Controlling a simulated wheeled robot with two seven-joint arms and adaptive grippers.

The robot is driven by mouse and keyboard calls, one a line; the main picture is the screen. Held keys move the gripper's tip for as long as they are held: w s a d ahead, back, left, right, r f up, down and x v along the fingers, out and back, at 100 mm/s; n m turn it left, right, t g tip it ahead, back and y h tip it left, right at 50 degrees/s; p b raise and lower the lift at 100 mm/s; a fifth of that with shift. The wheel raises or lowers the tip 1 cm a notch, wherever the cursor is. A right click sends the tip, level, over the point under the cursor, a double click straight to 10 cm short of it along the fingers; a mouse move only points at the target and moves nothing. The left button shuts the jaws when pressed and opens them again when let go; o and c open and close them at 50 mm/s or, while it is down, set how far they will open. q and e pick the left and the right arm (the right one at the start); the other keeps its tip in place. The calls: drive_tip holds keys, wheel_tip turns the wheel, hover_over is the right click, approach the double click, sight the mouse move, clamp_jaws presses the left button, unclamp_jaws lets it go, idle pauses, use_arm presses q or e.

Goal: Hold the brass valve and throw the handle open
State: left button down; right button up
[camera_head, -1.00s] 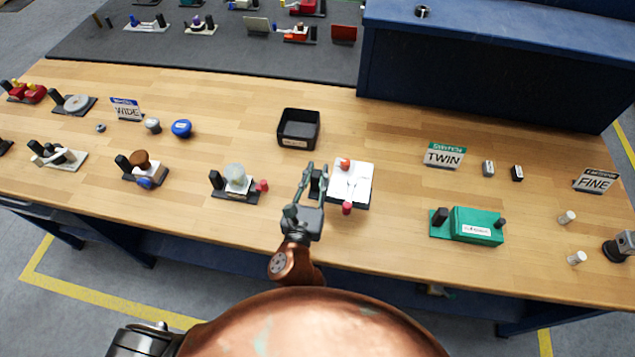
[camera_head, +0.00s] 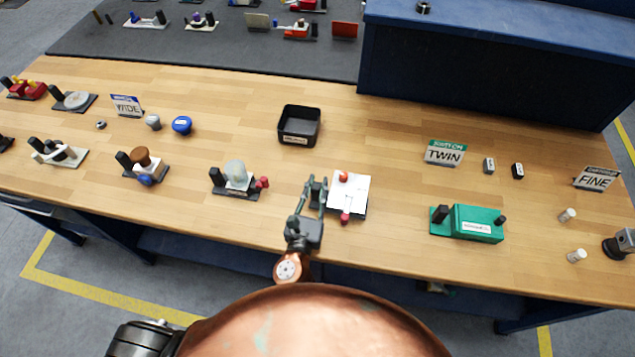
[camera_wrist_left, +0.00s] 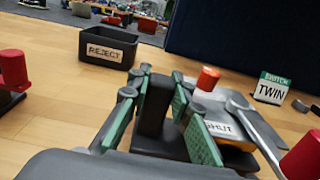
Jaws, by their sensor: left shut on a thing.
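The valve unit (camera_head: 350,190) has a white top on a dark base, with an orange-red knob (camera_head: 343,176) at its far end and a red handle knob (camera_head: 345,217) at its near end. In the left wrist view a grey lever (camera_wrist_left: 255,125) runs to the red knob (camera_wrist_left: 304,158), beside a "SHUT" label (camera_wrist_left: 218,128). A small yellow-orange part (camera_wrist_left: 238,146) shows below the label. My left gripper (camera_head: 317,183) is shut on the unit's upright black post (camera_wrist_left: 153,105), its green pads on either side. My right gripper is not in view.
A black "REJECT" bin (camera_head: 299,126) stands behind the unit. A fixture with a pale dome (camera_head: 236,175) is to the left, a green box (camera_head: 478,223) to the right. Bare wood lies between the unit and the green box. The table's front edge is close.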

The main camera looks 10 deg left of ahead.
use_arm(q)
drive_tip(key=shift+f, duration=0.55)
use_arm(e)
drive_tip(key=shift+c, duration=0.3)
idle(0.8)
